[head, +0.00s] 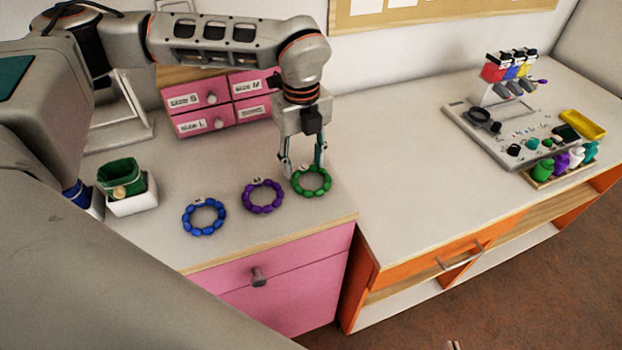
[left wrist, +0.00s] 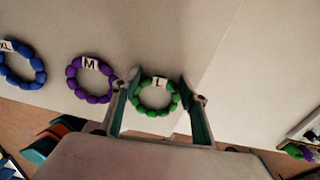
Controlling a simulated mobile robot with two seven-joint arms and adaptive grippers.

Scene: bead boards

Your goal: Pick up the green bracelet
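The green bracelet (head: 311,181) lies flat near the front right corner of the white top over the pink drawers. It is a ring of green beads with an "L" tag, and it also shows in the left wrist view (left wrist: 158,97). My left gripper (head: 303,170) points down at it, open. In the left wrist view the two fingers (left wrist: 160,108) stand apart on either side of the bracelet, with nothing clamped between them. A small tip at the bottom edge of the head view may be my right gripper; its state does not show.
A purple bracelet (head: 262,196) tagged "M" and a blue bracelet (head: 204,217) lie to the left. Pink labelled drawers (head: 203,104) stand behind, and a white box (head: 133,204) with a green liner stands left. The white table (head: 400,170) at right is mostly clear.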

